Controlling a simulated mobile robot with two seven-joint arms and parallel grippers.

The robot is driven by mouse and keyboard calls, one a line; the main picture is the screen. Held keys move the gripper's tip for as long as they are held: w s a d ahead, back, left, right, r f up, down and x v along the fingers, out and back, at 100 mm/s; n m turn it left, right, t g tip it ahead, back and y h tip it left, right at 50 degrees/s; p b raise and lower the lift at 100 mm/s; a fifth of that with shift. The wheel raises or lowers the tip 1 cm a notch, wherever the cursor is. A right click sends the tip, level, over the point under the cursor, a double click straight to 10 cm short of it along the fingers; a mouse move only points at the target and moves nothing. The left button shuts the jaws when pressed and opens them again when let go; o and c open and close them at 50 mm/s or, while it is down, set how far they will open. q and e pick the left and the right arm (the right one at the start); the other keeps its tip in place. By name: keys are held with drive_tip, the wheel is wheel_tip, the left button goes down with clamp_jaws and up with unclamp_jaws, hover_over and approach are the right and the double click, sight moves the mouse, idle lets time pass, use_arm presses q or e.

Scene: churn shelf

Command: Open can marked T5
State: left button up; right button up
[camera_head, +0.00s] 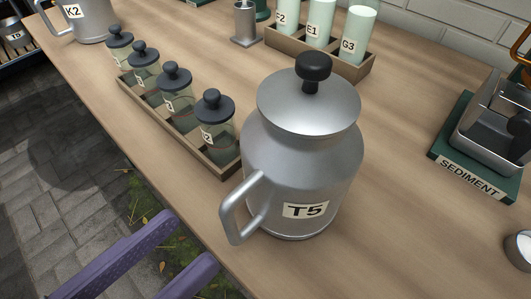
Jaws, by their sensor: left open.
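The can marked T5 (325,170) is a large grey metal can with a side handle (240,207) facing front left. It stands upright on the wooden table. Its wide metal lid (300,108) with a black knob (313,68) sits on top. My left gripper (193,240) shows two purple fingers at the lower left, apart, with nothing between them. It is off the table's front edge, left of and below the can's handle, and does not touch the can. My right gripper is out of the picture.
A wooden tray (214,171) of lidded jars stands close left of the can. Behind stands a box (358,80) of pale tubes. Can K2 (90,20) is far left. A SEDIMENT stand (473,180) is at right. Clear table (400,230) lies right of T5.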

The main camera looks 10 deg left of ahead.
sight(223, 209)
use_arm(q)
drive_tip(key=x, duration=0.7)
clamp_jaws()
idle(0.3)
idle(1.0)
